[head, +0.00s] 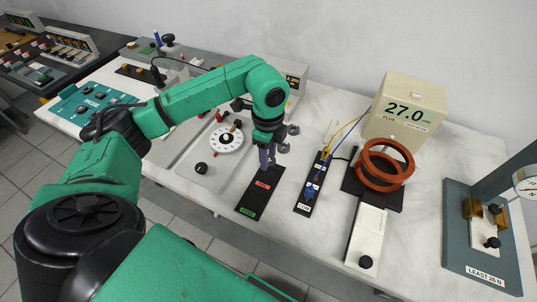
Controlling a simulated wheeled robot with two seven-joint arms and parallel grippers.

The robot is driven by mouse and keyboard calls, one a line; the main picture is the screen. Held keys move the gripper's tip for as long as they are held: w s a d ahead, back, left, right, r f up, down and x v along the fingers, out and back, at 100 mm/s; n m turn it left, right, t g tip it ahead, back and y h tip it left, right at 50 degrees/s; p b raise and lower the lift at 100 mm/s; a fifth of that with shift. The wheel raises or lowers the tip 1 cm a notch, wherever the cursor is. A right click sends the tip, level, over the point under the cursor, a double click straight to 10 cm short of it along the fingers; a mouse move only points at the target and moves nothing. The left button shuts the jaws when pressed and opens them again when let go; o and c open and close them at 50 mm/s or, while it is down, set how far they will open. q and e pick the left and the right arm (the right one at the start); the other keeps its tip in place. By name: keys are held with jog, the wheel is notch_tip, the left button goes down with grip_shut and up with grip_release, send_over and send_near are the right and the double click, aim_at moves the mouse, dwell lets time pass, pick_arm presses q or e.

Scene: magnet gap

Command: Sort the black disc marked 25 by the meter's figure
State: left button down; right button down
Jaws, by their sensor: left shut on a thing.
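My left gripper (267,166) points down over the far end of a black strip tray (251,197). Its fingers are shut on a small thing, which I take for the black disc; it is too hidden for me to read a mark. The tray has a red label at its far part and a green label at its near end. The meter (409,104) is a cream box that reads 27.0. Two orange coil rings (384,164) stand in front of it on a black base. My right gripper is out of view.
A black strip with blue and yellow leads (311,187) lies right of the tray. A white slide with a black knob (368,236) runs forward from the coils. A grey press plate labelled "LEAST 26 N" (485,275) stands far right. A white dial (227,138) is left of the gripper.

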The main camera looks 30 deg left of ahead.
aim_at(268, 175)
pick_arm(q)
jog(key=shift+f+b, duration=1.75)
jog(key=shift+f, duration=1.05)
jog(key=shift+f+b, duration=0.15)
jog(key=shift+b, duration=0.25)
jog(key=shift+c, duration=1.4)
grip_release()
jog(key=shift+c, duration=0.3)
jog(key=c, duration=0.5)
jog(key=shift+o, duration=0.2)
